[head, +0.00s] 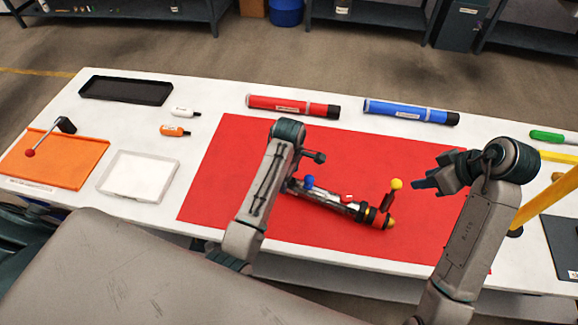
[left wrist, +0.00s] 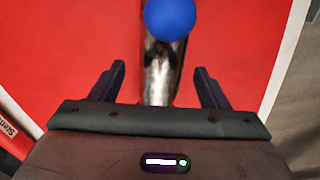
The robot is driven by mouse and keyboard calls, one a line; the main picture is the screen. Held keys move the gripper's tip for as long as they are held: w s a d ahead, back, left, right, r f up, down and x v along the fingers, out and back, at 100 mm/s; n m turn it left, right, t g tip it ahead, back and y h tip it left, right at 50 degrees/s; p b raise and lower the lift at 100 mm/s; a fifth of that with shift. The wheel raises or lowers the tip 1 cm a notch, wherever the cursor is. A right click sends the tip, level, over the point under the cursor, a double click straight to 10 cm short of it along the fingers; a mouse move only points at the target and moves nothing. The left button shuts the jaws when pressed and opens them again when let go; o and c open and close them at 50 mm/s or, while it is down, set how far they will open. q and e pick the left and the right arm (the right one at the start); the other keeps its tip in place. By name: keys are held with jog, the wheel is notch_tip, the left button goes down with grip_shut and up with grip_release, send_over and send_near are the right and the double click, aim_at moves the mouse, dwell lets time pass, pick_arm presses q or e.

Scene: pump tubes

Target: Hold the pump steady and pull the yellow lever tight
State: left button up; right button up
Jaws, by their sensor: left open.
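The pump (head: 330,202) lies on the red mat, a silvery tube with a blue knob (head: 308,182), a small red part (head: 347,198) and an orange-red end at the right. The yellow lever (head: 396,184) stands up near that right end. My left gripper (head: 308,158) is over the pump's left part, partly hidden by its arm. In the left wrist view my left gripper (left wrist: 160,88) is open, with the pump tube (left wrist: 158,80) between its fingers and the blue knob (left wrist: 170,16) ahead. My right gripper (head: 425,172) is open and empty, right of the yellow knob and apart from it.
The red mat (head: 225,190) lies on the white table. Red (head: 290,106) and blue (head: 405,111) tubes lie behind it. An orange tray (head: 60,170), a white tray (head: 140,176) and a black tray (head: 125,90) are at left. A yellow bar (head: 545,200) is at right.

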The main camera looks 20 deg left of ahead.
pick_arm(q)
jog(key=shift+f, duration=2.15)
